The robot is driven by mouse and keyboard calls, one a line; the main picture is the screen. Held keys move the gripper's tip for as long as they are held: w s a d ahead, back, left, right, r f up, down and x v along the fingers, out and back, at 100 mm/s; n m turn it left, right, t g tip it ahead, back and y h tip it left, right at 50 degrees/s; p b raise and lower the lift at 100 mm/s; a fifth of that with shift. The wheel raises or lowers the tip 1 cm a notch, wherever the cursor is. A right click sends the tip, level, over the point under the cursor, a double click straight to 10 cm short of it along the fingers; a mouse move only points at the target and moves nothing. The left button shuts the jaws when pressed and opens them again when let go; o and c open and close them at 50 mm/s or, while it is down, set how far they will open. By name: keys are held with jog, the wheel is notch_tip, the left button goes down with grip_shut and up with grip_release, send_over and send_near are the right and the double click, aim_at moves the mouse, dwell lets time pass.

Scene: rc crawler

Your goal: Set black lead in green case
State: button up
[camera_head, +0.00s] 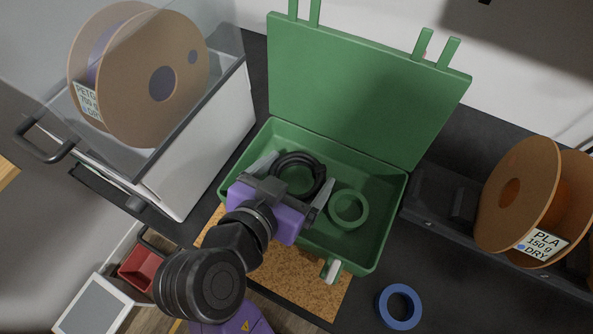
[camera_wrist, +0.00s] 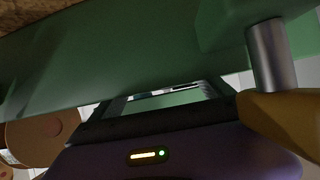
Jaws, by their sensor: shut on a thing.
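The green case (camera_head: 375,243) stands open with its lid (camera_head: 350,90) raised at the back. My gripper (camera_head: 292,178) reaches over its front wall, with its two fingers on either side of the coiled black lead (camera_head: 315,165). It is shut on the lead. The lead is within the outline of the case, on its left side; I cannot tell whether it touches the floor. A green ring (camera_head: 364,208) lies in the case right of the lead. The wrist view shows mostly a green wall of the case (camera_wrist: 130,65) and a metal pin (camera_wrist: 272,55); the lead is not clear there.
A blue ring (camera_head: 400,307) lies on the dark bench at front right. A cork mat (camera_head: 312,290) lies under the case front. A spool (camera_head: 518,190) stands right, another (camera_head: 130,70) in a clear-lidded box left. A red bin (camera_head: 140,270) is lower left.

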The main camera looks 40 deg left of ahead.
jog(key=o, duration=1.1)
jog(key=shift+s+f, duration=0.1)
jog(key=shift+f, duration=0.3)
jog(key=shift+o, duration=0.7)
jog(key=shift+f, duration=0.15)
jog(key=w+r+v, duration=0.1)
jog(key=v, duration=1.1)
jog(key=shift+s+r, duration=0.4)
jog(key=shift+r, duration=0.1)
